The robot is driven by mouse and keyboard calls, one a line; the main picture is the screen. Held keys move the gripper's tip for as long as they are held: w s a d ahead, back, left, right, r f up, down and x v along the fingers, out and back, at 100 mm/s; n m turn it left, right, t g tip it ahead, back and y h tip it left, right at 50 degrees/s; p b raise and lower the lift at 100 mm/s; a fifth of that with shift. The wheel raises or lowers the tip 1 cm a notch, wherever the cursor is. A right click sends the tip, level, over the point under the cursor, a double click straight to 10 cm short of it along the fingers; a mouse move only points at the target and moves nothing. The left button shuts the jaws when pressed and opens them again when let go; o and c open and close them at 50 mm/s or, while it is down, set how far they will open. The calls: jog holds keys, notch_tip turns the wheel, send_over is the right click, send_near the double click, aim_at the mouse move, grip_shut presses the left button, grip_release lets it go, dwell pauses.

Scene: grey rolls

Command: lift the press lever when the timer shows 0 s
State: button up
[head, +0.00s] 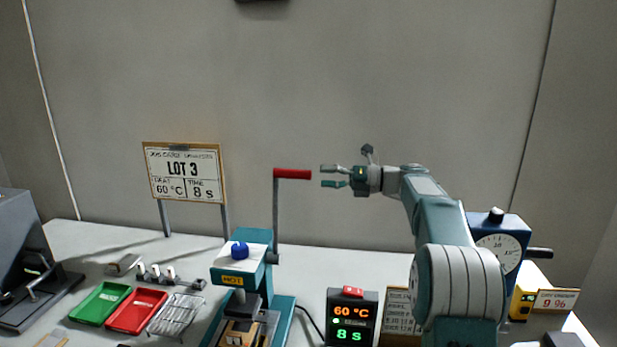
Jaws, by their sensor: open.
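The press (240,265) is teal, with a blue knob on top and a "HOT" label. Its lever (275,215) stands upright, with a red handle (292,174) pointing right from its top. My gripper (328,176) is open and empty. Its fingertips point left at about the handle's height, and a small gap shows in the picture between them and the handle's right end. I cannot tell their difference in depth. The timer (352,318) is a dark box reading 60 °C in orange and 8 s in green.
A sign (185,173) reads LOT 3, 60 °C, 8 s. Left of the press lie a green tray (100,304), a red tray (137,311) and a wire rack (177,315). A blue dial device (500,245) stands behind my arm. The air around the handle looks clear.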

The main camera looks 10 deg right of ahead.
jog(key=v, duration=0.6)
jog(key=shift+d, duration=0.25)
jog(key=shift+a+f, duration=0.1)
jog(key=shift+a, duration=0.05)
jog(key=s+a+f+n+g+h, duration=0.3)
jog(key=s+a+n+h, duration=0.5)
jog(key=s+a+n, duration=0.7)
jog(key=s+d+f+n+h, duration=0.1)
jog(key=s+f+n+h, duration=0.3)
jog(key=s+n, duration=0.5)
jog(key=s+d+f+n+t+h, duration=0.1)
jog(key=s+f+n+h, duration=0.3)
jog(key=s+f+n, duration=0.4)
jog(key=s+n, duration=0.2)
jog(key=s, duration=0.4)
jog(key=shift+s+t+h, duration=0.25)
jog(key=shift+t+h, duration=0.05)
